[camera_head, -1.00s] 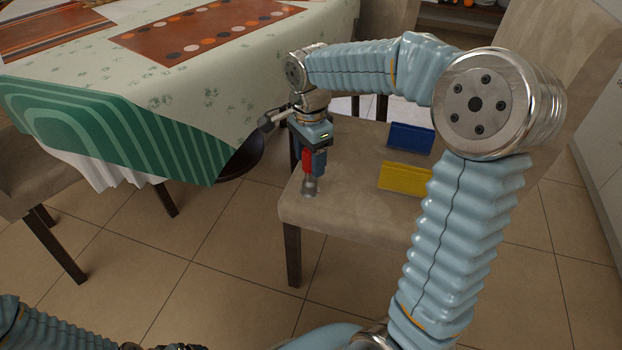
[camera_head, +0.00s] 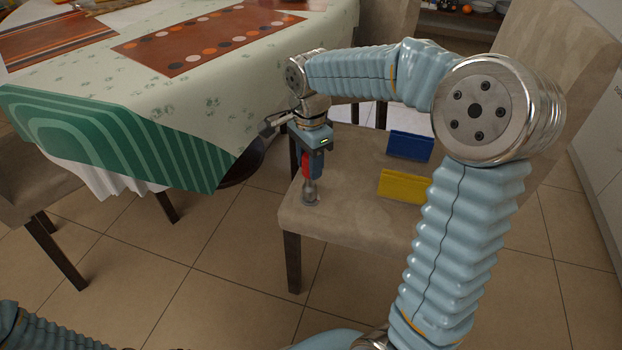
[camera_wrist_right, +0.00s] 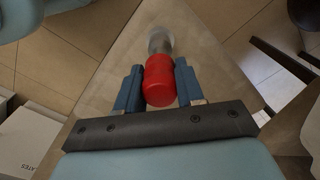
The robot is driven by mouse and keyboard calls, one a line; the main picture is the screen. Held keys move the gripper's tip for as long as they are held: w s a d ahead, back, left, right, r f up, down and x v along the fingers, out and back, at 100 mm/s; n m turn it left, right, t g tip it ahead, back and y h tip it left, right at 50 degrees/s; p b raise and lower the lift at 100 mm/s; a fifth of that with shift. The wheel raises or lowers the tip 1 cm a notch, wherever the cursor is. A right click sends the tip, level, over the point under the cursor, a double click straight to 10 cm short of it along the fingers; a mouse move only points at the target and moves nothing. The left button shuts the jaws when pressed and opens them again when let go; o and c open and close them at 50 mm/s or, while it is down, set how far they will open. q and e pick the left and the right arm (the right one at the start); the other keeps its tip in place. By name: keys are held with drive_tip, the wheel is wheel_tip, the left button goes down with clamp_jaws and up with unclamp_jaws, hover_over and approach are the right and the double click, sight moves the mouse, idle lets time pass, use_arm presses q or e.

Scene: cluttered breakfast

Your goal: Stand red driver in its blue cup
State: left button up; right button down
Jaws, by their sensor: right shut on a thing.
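The red driver (camera_head: 305,170) is held over the near left corner of the chair seat, roughly upright with its grey end down. My right gripper (camera_head: 313,170) is shut on its red handle. In the right wrist view the red handle (camera_wrist_right: 159,82) sits between the two blue fingers of the right gripper (camera_wrist_right: 159,88). A grey, rounded piece (camera_head: 310,195) is below the handle, at or just above the seat; I cannot tell whether it touches. No clear blue cup shows. A blue block-like holder (camera_head: 410,146) stands farther back on the seat. My left gripper is not clearly in view.
A yellow block-like holder (camera_head: 402,187) stands in front of the blue one on the chair seat (camera_head: 350,213). A table with a patterned cloth (camera_head: 215,95) is close on the left. The seat between the driver and the holders is clear.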

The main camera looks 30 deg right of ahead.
drive_tip(key=shift+r+p, duration=1.5)
drive_tip(key=shift+r, duration=0.5)
